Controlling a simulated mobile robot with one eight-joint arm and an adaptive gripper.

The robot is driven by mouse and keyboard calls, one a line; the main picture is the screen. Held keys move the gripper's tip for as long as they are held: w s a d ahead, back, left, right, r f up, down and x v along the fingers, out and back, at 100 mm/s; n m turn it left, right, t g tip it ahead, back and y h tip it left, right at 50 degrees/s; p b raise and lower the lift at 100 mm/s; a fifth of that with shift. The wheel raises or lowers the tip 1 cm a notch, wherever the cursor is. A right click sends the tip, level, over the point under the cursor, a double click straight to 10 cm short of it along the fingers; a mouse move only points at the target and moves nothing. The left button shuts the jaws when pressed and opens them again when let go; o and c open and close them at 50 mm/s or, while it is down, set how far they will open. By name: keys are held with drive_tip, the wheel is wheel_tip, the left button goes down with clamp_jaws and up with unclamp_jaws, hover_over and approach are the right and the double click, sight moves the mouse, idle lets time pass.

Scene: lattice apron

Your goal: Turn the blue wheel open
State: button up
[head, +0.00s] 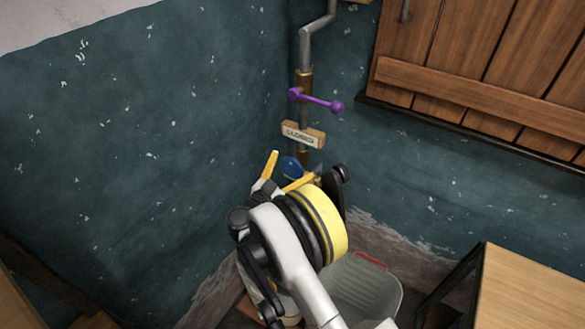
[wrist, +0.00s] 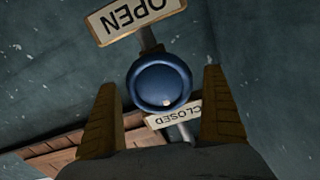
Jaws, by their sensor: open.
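The blue wheel (wrist: 160,84) is a small round dished knob, seen face-on between my fingers in the wrist view. In the head view a part of the blue wheel (head: 291,167) shows beside the pipe, just beyond my gripper. My gripper (wrist: 165,112) is open, with one yellow-brown finger on each side of the wheel. Both fingers look clear of its rim; how far the wheel lies ahead of the fingertips I cannot tell. In the head view my gripper (head: 295,170) is partly hidden behind my wrist.
A sign reading OPEN (wrist: 136,14) and a sign reading CLOSED (wrist: 178,114) flank the wheel. A purple lever (head: 318,100) sits on the pipe above. A grey bin (head: 365,295) stands below right. A wooden cabinet (head: 480,60) hangs at upper right, and a wooden table (head: 535,290) stands at lower right.

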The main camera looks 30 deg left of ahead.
drive_tip(key=c, duration=1.2)
